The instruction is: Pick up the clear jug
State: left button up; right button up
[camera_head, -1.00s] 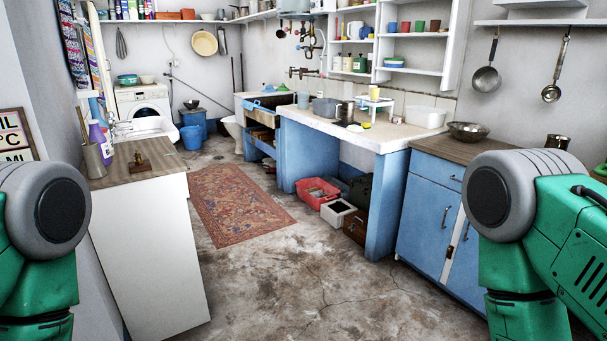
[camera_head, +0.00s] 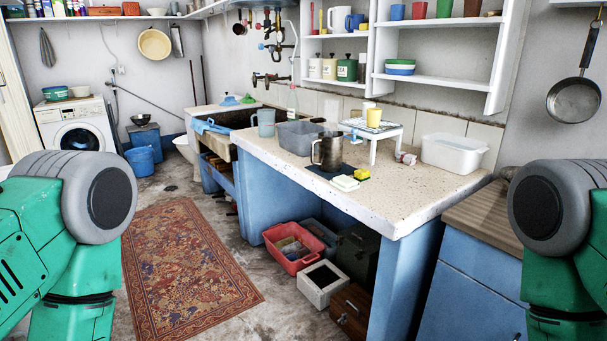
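A translucent blue-grey jug (camera_head: 264,122) stands upright on the stone counter beside the sink; it looks like the clear jug. A darker, shiny jug or mug (camera_head: 327,151) with a handle on its left stands nearer, on a dark mat (camera_head: 338,171); I cannot tell whether it is metal or see-through. My green left and right arms show at the two lower sides of the picture. Both grippers are out of view, and nothing touches either jug.
A grey basin (camera_head: 299,137), a small white stand (camera_head: 385,134) with a yellow cup, a sponge (camera_head: 362,174) and a white tub (camera_head: 454,152) share the counter. A red crate (camera_head: 293,247) and white box sit below. Floor is open around the rug (camera_head: 184,270).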

aim_at(267, 118)
jog(key=i+j+u, duration=0.15)
jog(key=i+u, duration=0.2)
jog(key=i, duration=0.3)
jog(key=i+u, duration=0.35)
jog(key=i, duration=0.3)
jog(key=i+l+u, duration=0.2)
jog(key=i+u, duration=0.15)
jog(key=i, duration=0.3)
